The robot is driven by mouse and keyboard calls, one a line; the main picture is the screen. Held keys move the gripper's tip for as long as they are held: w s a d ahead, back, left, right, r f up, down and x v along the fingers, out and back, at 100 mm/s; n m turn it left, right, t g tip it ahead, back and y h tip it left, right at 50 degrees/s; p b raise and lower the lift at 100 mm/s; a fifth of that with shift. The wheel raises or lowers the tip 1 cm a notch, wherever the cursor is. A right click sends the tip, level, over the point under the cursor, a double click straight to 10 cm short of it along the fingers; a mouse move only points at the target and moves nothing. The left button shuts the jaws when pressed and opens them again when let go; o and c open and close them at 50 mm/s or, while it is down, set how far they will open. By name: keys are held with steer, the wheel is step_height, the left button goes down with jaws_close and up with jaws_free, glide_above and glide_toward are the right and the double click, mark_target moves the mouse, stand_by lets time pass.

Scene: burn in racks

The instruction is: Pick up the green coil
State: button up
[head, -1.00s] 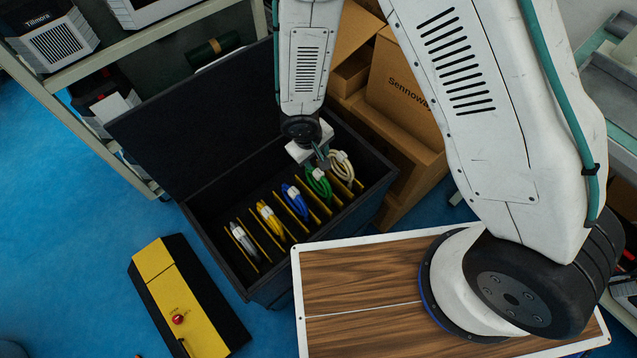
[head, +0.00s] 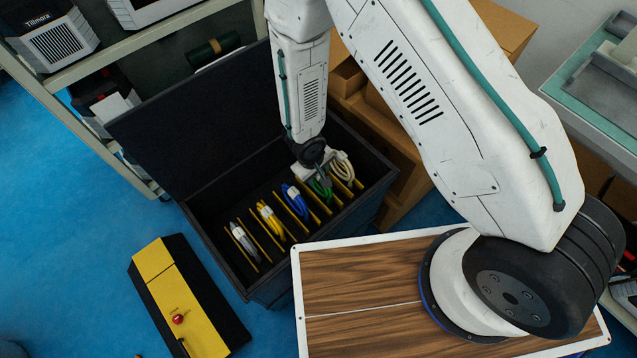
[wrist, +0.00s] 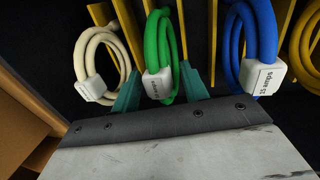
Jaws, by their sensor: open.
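The green coil (wrist: 161,50) stands between yellow dividers in the black case, with a white label (wrist: 158,84) around its lower part in the wrist view. It also shows in the head view (head: 321,188), partly hidden by my gripper. My gripper (wrist: 157,85) is open, with one teal finger on each side of the green coil's labelled part. The fingers reach down around it; I cannot tell whether they touch it. In the head view my gripper (head: 322,177) is low inside the case, over the green coil's slot.
A cream coil (wrist: 97,62) and a blue coil (wrist: 255,45) stand in the neighbouring slots, close to the fingers. Yellow (head: 269,219) and grey (head: 243,241) coils stand further left. The case (head: 215,255) has raised walls and an open lid (head: 185,110). Cardboard boxes (head: 400,150) stand behind it.

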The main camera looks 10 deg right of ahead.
jaws_close()
